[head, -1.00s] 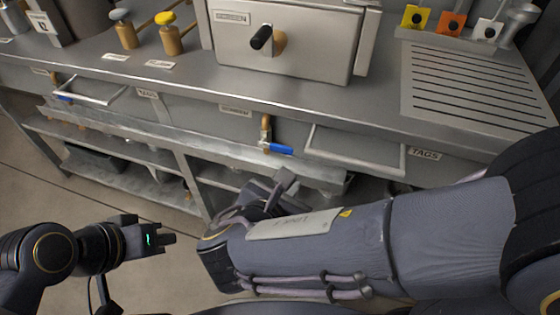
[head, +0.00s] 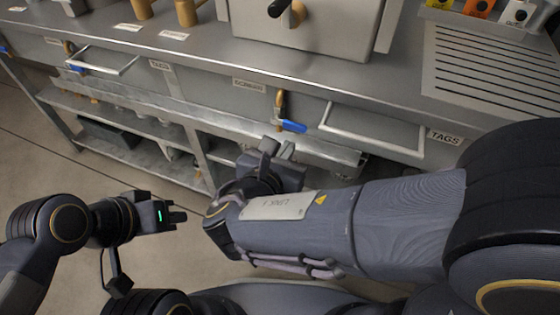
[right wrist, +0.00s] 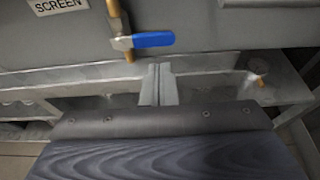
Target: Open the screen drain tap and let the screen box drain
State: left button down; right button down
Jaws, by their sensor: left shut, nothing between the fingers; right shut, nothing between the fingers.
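The screen drain tap (head: 280,108) is a brass tap with a blue lever (head: 293,127) on the bench front, beside the SCREEN label (head: 249,86). In the right wrist view the blue lever (right wrist: 152,40) points sideways to the right from the brass body. The screen box (head: 300,35) stands on the bench above, with a black-knobbed fitting on its front. My right gripper (head: 278,148) is shut and empty, just below the lever; in the right wrist view its fingers (right wrist: 158,70) are together, apart from the lever. My left gripper (head: 178,215) is shut and empty, well away at lower left.
A drawer handle marked TAGS (head: 372,130) juts out right of the tap, another handle (head: 104,62) at left. A metal gutter (head: 215,118) runs below the bench front. Shelves (head: 140,165) lie underneath. Open floor lies at lower left.

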aim_at(289, 125)
jog(key=shift+b+x, duration=0.6)
jog(key=shift+x, duration=1.65)
